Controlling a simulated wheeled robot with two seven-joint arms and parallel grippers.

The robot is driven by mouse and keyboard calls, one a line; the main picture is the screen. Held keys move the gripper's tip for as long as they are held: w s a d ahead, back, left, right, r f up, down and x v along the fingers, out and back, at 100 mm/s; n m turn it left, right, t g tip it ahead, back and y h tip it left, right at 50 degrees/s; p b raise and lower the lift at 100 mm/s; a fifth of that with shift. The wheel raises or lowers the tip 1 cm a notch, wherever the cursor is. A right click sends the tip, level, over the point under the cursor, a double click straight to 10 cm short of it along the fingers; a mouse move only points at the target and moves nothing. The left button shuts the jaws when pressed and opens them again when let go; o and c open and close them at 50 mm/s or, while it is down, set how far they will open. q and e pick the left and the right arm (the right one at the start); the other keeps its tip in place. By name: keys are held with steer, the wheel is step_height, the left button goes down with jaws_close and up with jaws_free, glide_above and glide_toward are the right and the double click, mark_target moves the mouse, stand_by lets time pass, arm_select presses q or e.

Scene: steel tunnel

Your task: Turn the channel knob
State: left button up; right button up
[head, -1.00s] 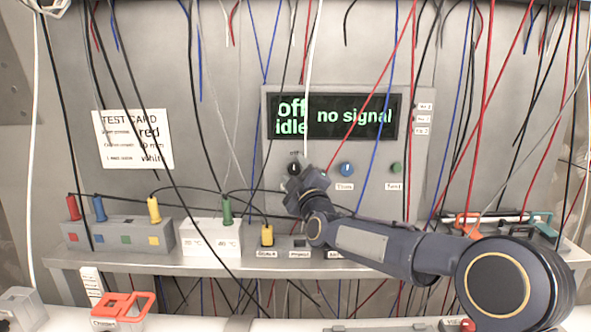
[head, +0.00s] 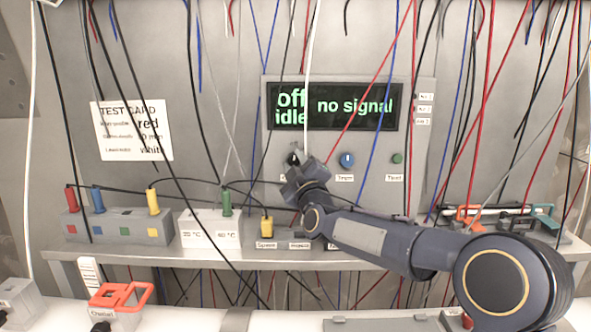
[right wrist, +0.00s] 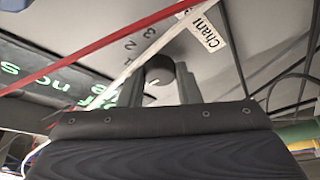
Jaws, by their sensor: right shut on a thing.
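The channel knob (head: 293,157) is a dark round knob at the left of the control panel's knob row, mostly hidden by my right gripper (head: 297,168). In the right wrist view the knob (right wrist: 160,67) sits between the two fingers of my right gripper (right wrist: 163,80), which is shut on it. A white mark shows on the knob's edge. The display (head: 335,107) reads "off", "idle" and "no signal". My left gripper is not in view.
A blue knob (head: 347,159) and a green button (head: 397,158) are right of the channel knob. Hanging wires, including a white cable (head: 309,90) and a red one (head: 362,108), cross the panel. Coloured plugs and boxes stand on the shelf (head: 150,254).

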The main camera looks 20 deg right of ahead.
steer(key=m+b, duration=0.1)
steer(key=m+h+b, duration=0.1)
steer(key=m, duration=0.1)
steer(key=m+h+b, duration=0.1)
steer(key=shift+a+f+t+b, duration=0.15)
steer(key=shift+f+t+b, duration=0.15)
steer(key=shift+b, duration=0.05)
steer(key=m+h+b, duration=0.2)
steer(key=m, duration=0.2)
steer(key=shift+w, duration=0.1)
steer(key=m+h, duration=0.1)
steer(key=m, duration=0.2)
steer(key=shift+r+b, duration=0.1)
steer(key=shift+b, duration=0.3)
steer(key=m+h, duration=0.1)
steer(key=m, duration=0.1)
steer(key=m+g+h+b, duration=0.1)
steer(key=m+h, duration=0.1)
steer(key=m, duration=0.1)
steer(key=shift+a+g, duration=0.1)
steer(key=shift+g, duration=0.2)
steer(key=shift+r+m+g+h, duration=0.1)
steer(key=shift+m+g+h, duration=0.35)
steer(key=shift+m, duration=0.65)
steer(key=shift+m+g+h, duration=0.25)
steer(key=shift+m+h, duration=0.3)
steer(key=shift+m, duration=0.85)
steer(key=o, duration=1)
steer(key=shift+c, duration=0.2)
